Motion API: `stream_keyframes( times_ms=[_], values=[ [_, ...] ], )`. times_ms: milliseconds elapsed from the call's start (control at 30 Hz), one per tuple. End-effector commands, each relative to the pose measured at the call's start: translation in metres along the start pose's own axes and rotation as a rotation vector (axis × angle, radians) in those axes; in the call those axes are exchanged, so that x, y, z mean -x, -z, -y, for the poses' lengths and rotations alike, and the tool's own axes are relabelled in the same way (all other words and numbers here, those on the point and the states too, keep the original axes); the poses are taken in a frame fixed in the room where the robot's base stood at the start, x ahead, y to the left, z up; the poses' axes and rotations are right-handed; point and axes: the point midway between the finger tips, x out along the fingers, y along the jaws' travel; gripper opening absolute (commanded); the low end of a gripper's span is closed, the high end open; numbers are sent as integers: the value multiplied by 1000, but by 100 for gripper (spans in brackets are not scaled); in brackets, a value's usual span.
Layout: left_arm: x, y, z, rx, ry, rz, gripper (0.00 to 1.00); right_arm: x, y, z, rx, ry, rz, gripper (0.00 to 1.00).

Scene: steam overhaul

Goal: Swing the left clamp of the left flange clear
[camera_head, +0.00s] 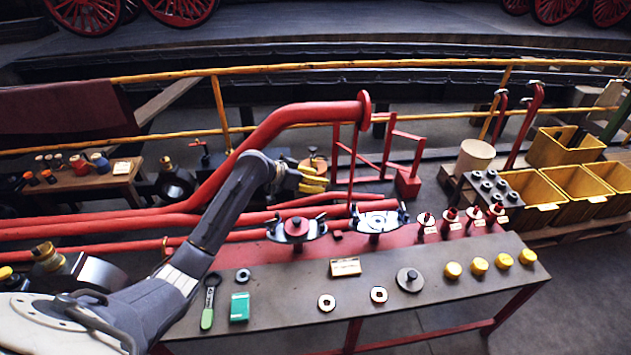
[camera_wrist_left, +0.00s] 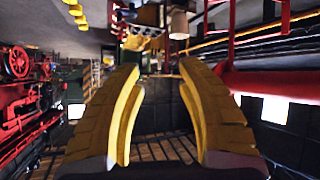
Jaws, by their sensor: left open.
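The left flange (camera_head: 296,228) stands on the red back part of the bench, with a dark red round piece on its middle. Its left clamp (camera_head: 273,231) is a dark piece at the flange's left edge; whether it is swung in or out is too small to tell. A similar flange (camera_head: 376,221) stands to the right, with a bright face. My left gripper (camera_head: 314,178) is above and behind the left flange, apart from it. Its yellow fingers are spread with nothing between them in the left wrist view (camera_wrist_left: 160,75). My right gripper is not seen.
Red pipes (camera_head: 120,225) run behind the bench (camera_head: 290,290), and a raised pipe (camera_head: 300,113) stands behind my gripper. Red-based fittings (camera_head: 450,218) stand right of the flanges. A green-handled tool (camera_head: 208,305), a green box (camera_head: 239,307), rings and yellow caps (camera_head: 479,265) lie in front.

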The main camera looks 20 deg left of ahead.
Motion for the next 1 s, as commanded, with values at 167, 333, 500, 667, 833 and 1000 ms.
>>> stream_keyframes(
  times_ms=[167,333,500,667,833,1000],
  values=[
    [0,0,0,-2,-1,-1,37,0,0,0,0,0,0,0],
    [0,0,0,-2,-1,-1,37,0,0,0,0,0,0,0],
    [-3,14,-6,13,-11,-35,37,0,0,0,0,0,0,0],
    [1,32,-2,33,27,-50,37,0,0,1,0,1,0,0],
    [12,10,16,115,120,77,37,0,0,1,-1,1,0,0],
    [35,-30,39,248,255,248,37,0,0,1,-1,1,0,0]
  ],
)
